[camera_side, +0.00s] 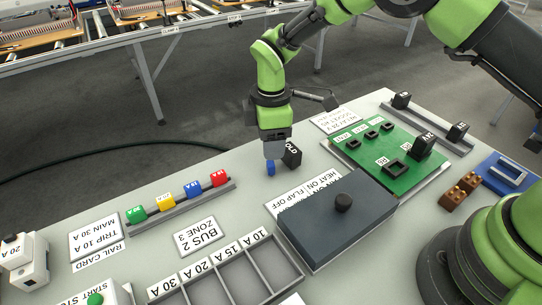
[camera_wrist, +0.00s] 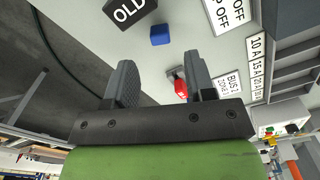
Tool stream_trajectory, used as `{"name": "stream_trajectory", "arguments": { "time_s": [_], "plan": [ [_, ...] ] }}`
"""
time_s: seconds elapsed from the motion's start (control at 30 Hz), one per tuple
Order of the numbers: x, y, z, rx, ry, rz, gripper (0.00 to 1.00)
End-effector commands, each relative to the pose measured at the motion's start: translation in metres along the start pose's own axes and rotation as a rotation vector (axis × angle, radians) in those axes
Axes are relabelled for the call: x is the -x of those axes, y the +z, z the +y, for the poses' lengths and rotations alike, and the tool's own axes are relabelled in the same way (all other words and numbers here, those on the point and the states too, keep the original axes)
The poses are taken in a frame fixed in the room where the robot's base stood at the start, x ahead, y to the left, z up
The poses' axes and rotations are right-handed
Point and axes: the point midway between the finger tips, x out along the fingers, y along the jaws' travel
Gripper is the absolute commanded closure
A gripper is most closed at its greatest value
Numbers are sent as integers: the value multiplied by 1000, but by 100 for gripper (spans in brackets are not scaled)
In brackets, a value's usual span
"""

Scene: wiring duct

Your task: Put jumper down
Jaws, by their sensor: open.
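A small blue block (camera_side: 270,168), the only loose piece near my gripper that could be the jumper, is on the grey bench top just below my gripper (camera_side: 277,151). In the wrist view the blue block (camera_wrist: 160,35) lies beyond the fingertips, free of them. My gripper (camera_wrist: 160,68) is open, with nothing between its two dark fingers. A black block marked OLD (camera_side: 291,154) stands right beside the blue block; it also shows in the wrist view (camera_wrist: 130,12).
A rail holds green, yellow, blue and red fuses (camera_side: 177,197) to the left. A dark lidded box (camera_side: 340,218) with a knob and a green circuit board (camera_side: 385,155) stand to the right. Bare bench lies left of my gripper.

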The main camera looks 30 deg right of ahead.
Motion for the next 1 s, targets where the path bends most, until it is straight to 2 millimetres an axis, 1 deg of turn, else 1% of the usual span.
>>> {"name": "stream_trajectory", "arguments": {
  "time_s": [0.03, 0.1, 0.23, 0.4, 0.57, 0.67, 0.77, 0.87, 0.9, 1.0],
  "plan": [
    [12, -1, 1, 0, 3, 3, 50],
    [26, 0, 1, -1, 3, 3, 50],
    [46, 0, 1, -1, 2, 2, 50],
    [58, 0, 0, 0, 1, 0, 50],
    [59, 0, 0, -2, 0, 0, 50],
    [69, 3, 0, -32, 8, 12, 50],
    [97, 13, -1, -125, 29, 49, 50],
    [137, 32, -8, -277, 59, 109, 50],
    [154, 41, -14, -347, 71, 137, 50],
    [191, 66, -30, -525, 95, 211, 50]
  ]
}}
